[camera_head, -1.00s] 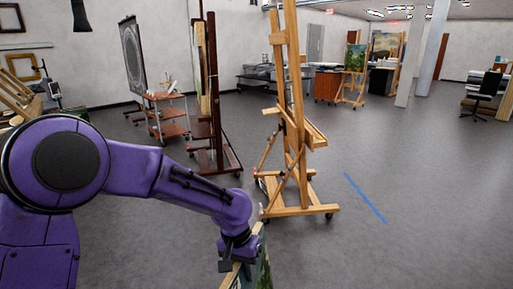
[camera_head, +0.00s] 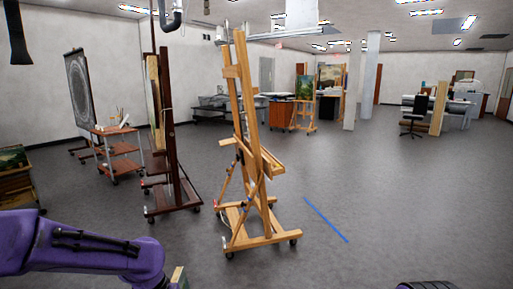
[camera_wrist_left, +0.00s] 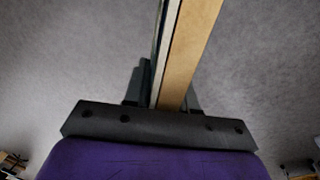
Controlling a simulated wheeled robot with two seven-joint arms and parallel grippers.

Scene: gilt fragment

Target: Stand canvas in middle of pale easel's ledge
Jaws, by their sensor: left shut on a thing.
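The pale wooden easel (camera_head: 250,120) stands upright on a wheeled base, left of the middle in the head view. Its ledge (camera_head: 270,166) juts to the right and looks empty. My left gripper (camera_wrist_left: 169,85) is shut on the canvas (camera_wrist_left: 188,50), seen edge-on with a light wooden frame side in the wrist view. In the head view only a small corner of the canvas (camera_head: 180,278) shows at the bottom edge, nearer to me than the easel and apart from it. The left fingers are hidden there. My right gripper is not in view.
A dark easel (camera_head: 172,130) on wheels stands just left of the pale one. A trolley (camera_head: 119,150) is further left. A blue line (camera_head: 325,219) marks the floor to the right. The floor right of the pale easel is clear.

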